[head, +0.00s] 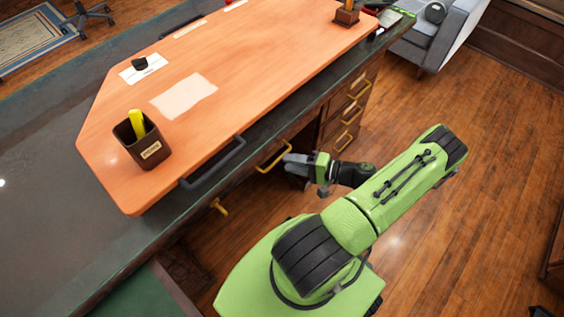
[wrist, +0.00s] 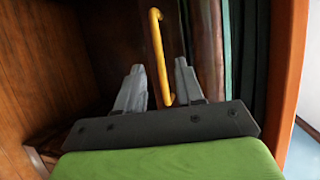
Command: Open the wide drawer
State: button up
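The dark desk has an orange top (head: 240,60). A yellow bar handle (head: 272,155) is on its front, under the top's near edge. The drawer face behind this handle is mostly in shadow, so I cannot tell its full width. My gripper (head: 287,161) is just right of this handle, pointing at it. In the wrist view the yellow handle (wrist: 157,50) runs lengthwise between the two grey fingers of my gripper (wrist: 159,68). The fingers are apart, with a gap on each side of the handle. I see no clear contact.
A dark bar handle (head: 212,163) juts from the top's front edge. Several yellow-handled drawers (head: 352,113) stack at right; another yellow handle (head: 218,207) is lower left. A pen cup (head: 142,147) stands on top. Wood floor (head: 475,170) is clear at right; a grey sofa (head: 440,35) is behind.

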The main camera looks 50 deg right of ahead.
jog(key=x, duration=0.3)
jog(key=shift+w+a, duration=0.15)
jog(key=shift+w, duration=0.1)
jog(key=shift+c, duration=0.2)
grip_shut()
jog(key=shift+f, duration=0.1)
dwell(0.9)
